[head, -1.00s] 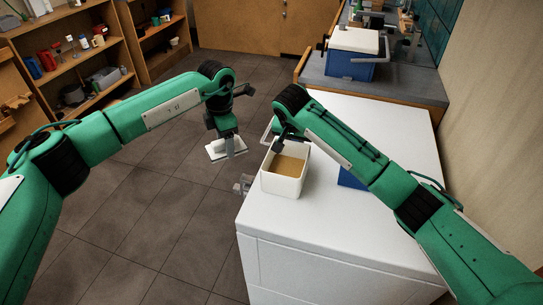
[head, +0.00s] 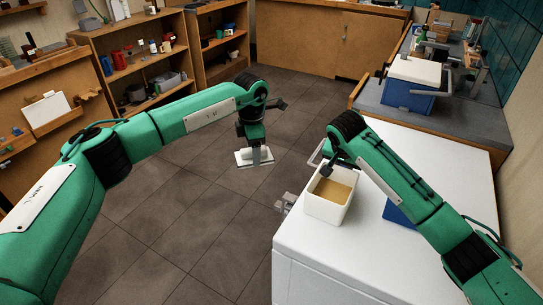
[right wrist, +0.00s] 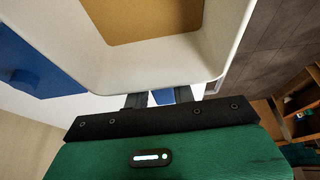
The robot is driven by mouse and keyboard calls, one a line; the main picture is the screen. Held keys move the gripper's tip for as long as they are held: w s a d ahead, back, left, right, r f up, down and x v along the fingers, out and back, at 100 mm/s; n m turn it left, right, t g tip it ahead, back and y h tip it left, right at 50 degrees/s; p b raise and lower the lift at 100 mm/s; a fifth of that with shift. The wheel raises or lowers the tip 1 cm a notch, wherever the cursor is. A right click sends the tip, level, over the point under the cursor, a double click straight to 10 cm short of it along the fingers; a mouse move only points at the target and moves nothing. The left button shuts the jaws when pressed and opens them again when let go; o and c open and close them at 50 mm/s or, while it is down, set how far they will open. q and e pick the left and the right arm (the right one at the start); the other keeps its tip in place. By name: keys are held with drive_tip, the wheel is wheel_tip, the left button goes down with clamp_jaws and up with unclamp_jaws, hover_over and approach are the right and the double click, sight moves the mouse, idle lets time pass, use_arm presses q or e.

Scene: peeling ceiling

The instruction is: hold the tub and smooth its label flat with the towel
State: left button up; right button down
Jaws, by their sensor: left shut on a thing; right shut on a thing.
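The white tub (head: 316,208) stands upright at the left edge of the white worktop in the head view, with tan contents inside. Its rim and inner wall fill the top of the right wrist view (right wrist: 165,55). My right gripper (head: 326,170) is shut on the tub's wall at the rim; its fingers (right wrist: 150,98) show there in the wrist view. My left gripper (head: 253,154) is shut on a flat white pad (head: 244,161), which looks like the folded towel. It hangs over the floor, left of the tub and apart from it. I cannot make out the label for certain.
A blue object (head: 396,214) lies on the white worktop (head: 330,250), partly behind my right arm. A blue box with a white lid (head: 408,98) stands on the grey bench behind. Shelves line the back left. The floor between is clear.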

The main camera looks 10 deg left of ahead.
drive_tip(key=c, duration=1.1)
unclamp_jaws()
drive_tip(key=shift+r, duration=0.15)
